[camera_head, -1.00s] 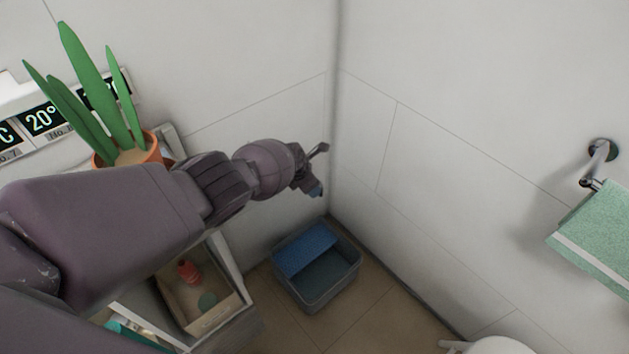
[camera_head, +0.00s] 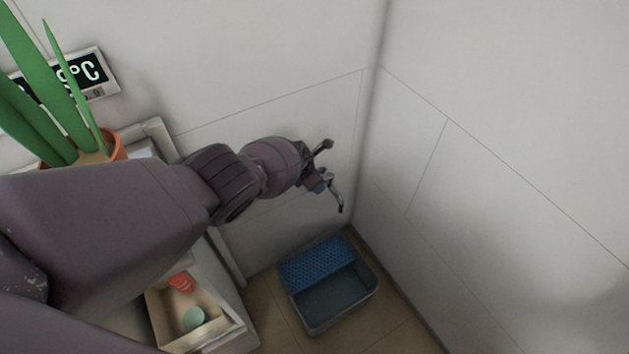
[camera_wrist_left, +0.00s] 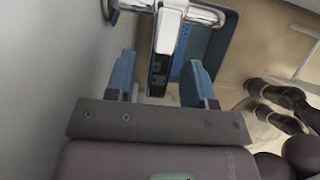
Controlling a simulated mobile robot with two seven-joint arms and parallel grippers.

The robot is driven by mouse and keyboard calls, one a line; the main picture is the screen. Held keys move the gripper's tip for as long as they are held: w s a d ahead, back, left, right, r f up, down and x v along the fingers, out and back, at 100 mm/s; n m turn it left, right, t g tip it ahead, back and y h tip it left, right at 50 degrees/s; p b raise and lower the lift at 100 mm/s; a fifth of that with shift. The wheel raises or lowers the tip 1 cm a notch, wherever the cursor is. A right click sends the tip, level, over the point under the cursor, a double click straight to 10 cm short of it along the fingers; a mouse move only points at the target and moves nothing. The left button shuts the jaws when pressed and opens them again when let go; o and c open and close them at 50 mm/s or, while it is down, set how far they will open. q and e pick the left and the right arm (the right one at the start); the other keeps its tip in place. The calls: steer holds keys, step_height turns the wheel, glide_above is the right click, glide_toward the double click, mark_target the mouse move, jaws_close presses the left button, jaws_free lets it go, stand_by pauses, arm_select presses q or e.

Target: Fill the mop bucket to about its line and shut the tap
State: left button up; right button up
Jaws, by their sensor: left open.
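The chrome tap (camera_head: 338,196) is on the left wall near the corner, its spout hanging down past my gripper. The mop bucket (camera_head: 316,322) is grey with a blue perforated wringer (camera_head: 318,262) over its back half; it stands on the floor below the tap. I cannot make out a fill line or any running water. My left gripper (camera_head: 317,184) is at the tap, partly hidden by its own wrist. In the left wrist view the gripper (camera_wrist_left: 160,82) is open, a blue fingertip on each side of a chrome tap part (camera_wrist_left: 164,50). Contact is unclear. My right gripper is out of view.
A potted plant (camera_head: 85,162) with an orange pot stands at the left, near a wall temperature display (camera_head: 88,72). An open box (camera_head: 205,327) with a red and a green item lies below my arm. Bare floor lies around the bucket; the right wall is close beside it.

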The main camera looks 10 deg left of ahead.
arm_select(q)
steer(key=c, duration=0.9)
jaws_close()
